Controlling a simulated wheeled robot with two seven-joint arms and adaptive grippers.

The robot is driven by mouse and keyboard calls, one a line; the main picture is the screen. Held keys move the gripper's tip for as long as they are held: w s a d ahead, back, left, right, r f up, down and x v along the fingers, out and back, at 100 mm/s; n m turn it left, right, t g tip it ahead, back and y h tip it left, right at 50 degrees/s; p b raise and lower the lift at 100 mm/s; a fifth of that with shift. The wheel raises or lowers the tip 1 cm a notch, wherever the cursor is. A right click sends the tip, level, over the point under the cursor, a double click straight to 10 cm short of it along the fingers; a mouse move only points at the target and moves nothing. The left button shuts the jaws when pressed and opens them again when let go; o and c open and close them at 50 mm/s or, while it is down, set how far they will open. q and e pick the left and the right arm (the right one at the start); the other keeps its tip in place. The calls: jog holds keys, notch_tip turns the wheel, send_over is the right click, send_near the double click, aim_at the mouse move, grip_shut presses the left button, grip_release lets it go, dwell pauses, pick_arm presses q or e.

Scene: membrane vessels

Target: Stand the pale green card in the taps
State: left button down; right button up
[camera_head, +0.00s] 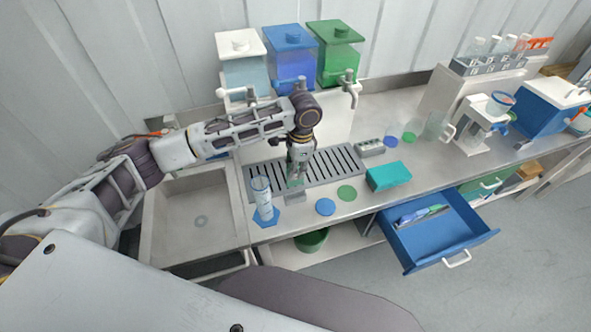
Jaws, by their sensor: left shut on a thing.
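My left gripper (297,174) points down over the front of the slotted grey drain grate (335,164). It is shut on a small pale green thing (294,184), which looks like the card; the fingers hide most of it. A small grey block (295,198) is right below it; I cannot tell whether the card touches it. Metal taps (350,88) stand at the back, in front of the white, blue (290,62) and green (338,55) tanks; my left arm partly covers this row. My right gripper is not in view.
A clear cylinder on a blue base (265,212) stands close left of the gripper. Blue (325,207) and green (347,193) discs and a teal box (388,176) lie to the right. A sink (195,217) is left. A blue drawer (437,238) stands open at the front.

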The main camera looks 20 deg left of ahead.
aim_at(295, 185)
pick_arm(q)
jog(key=shift+f, duration=0.2)
jog(key=shift+f, duration=1)
jog(key=shift+f+b, duration=1.15)
jog(key=shift+f, duration=0.1)
jog(key=shift+f+b, duration=1.45)
jog(key=shift+b, duration=0.2)
jog(key=shift+f, duration=0.2)
jog(key=shift+f+p, duration=0.25)
jog(key=shift+p, duration=0.05)
jog(key=shift+f, duration=0.2)
jog(key=shift+f+p, duration=0.2)
jog(key=shift+p, duration=0.4)
